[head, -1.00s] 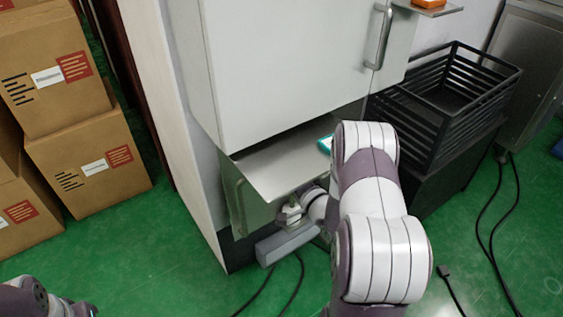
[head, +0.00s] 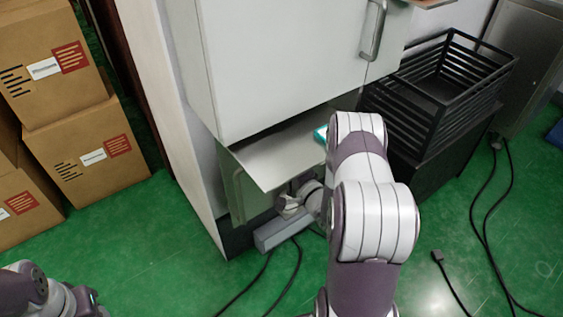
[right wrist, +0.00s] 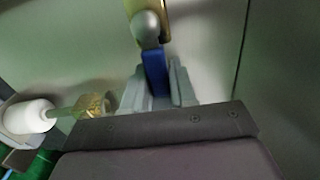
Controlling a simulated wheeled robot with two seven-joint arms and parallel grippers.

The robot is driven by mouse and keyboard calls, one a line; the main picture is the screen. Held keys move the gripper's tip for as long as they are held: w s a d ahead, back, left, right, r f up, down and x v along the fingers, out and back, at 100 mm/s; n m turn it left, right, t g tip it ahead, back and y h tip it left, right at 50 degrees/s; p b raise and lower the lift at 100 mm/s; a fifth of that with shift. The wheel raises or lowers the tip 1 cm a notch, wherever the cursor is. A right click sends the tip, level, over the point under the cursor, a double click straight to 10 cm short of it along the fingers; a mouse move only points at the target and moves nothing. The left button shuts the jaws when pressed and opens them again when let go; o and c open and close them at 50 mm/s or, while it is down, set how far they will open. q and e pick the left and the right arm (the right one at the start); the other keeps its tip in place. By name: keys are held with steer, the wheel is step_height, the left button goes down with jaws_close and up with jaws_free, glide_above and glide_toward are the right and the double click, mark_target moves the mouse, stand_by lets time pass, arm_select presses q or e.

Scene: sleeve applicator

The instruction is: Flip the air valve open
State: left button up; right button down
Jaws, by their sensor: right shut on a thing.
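The air valve shows in the right wrist view as a blue lever (right wrist: 154,72) with a rounded grey pivot (right wrist: 146,27) on a brass-coloured body (right wrist: 151,7). My right gripper (right wrist: 158,82) is shut on the blue lever, with a grey finger on each side of it. In the head view my right gripper (head: 289,205) is low under the machine's steel shelf (head: 268,165), and the valve cannot be made out there. At the bottom left of the head view only part of my left arm shows; its gripper is out of frame.
A brass fitting (right wrist: 92,104) and white cylinder (right wrist: 28,117) lie left of my right gripper. A long grey box (head: 282,231) sits just below it. A black crate (head: 450,90) stands right of the machine, cardboard boxes (head: 85,155) at left. Cables (head: 487,200) cross the green floor.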

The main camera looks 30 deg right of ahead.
steer(key=shift+f, duration=0.1)
steer(key=c, duration=1)
jaws_free()
steer(key=s+d+p, duration=0.1)
steer(key=s+p, duration=0.1)
steer(key=s, duration=1)
steer(key=shift+s, duration=0.4)
